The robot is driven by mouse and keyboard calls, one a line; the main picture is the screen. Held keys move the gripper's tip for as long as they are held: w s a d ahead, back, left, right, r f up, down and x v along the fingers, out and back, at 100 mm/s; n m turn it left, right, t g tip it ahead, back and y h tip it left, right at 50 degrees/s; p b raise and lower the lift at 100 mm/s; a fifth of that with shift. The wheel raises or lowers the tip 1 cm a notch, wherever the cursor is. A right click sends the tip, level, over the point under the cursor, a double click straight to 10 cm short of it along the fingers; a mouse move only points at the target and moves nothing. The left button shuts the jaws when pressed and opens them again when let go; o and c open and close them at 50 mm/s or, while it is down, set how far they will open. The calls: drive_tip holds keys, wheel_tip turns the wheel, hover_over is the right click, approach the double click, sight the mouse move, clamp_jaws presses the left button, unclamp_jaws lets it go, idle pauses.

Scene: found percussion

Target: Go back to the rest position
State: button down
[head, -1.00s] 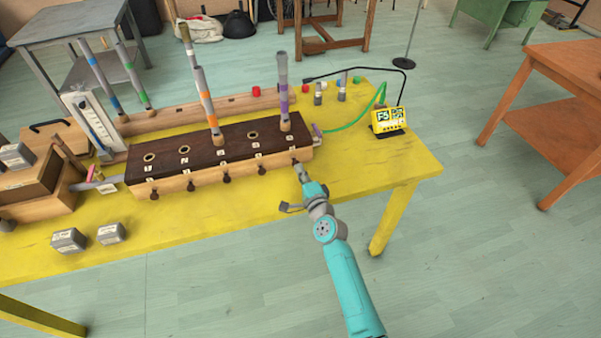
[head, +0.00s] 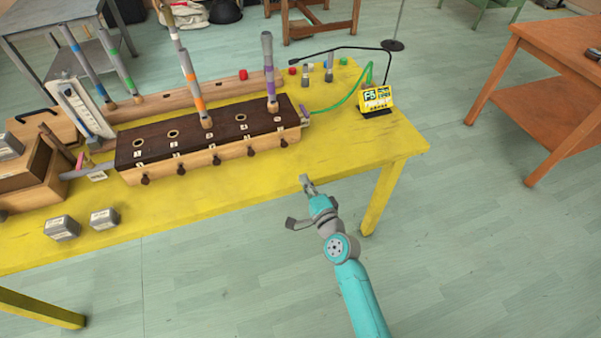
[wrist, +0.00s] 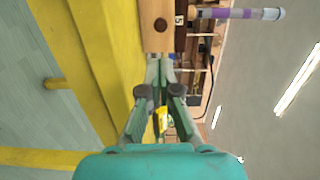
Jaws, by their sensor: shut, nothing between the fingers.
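My gripper (head: 307,183) is shut and empty. In the head view it hangs at the front edge of the yellow table (head: 350,160), in front of and apart from the right end of the wooden pipe chest. In the wrist view my gripper (wrist: 161,82) has its fingertips together, with the chest's front and a dark round knob (wrist: 144,91) beyond them. The pipe chest (head: 215,150) has a dark top with numbered holes and a row of knobs along its front. A purple-banded pipe (head: 269,70) and an orange-banded pipe (head: 192,90) stand in it.
A yellow tuner box (head: 376,98) with a green tube (head: 335,103) stands at the table's right. Two grey blocks (head: 62,228) lie at the front left. More pipes lean on a rear rack (head: 160,102). An orange table (head: 560,60) stands right, with clear floor between.

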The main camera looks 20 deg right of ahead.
drive_tip(key=s+f+n+g+h, duration=0.15)
drive_tip(key=s+n, duration=0.25)
drive_tip(key=s, duration=0.9)
drive_tip(key=s+f+n, duration=0.3)
drive_tip(key=s, duration=1.1)
drive_tip(key=s+r+n, duration=0.5)
drive_tip(key=s+r, duration=0.1)
drive_tip(key=s, duration=0.4)
drive_tip(key=s+a+r+n+g, duration=0.1)
drive_tip(key=s+r+n, duration=0.4)
drive_tip(key=s, duration=0.5)
drive_tip(key=shift+r, duration=0.75)
drive_tip(key=shift+g, duration=0.25)
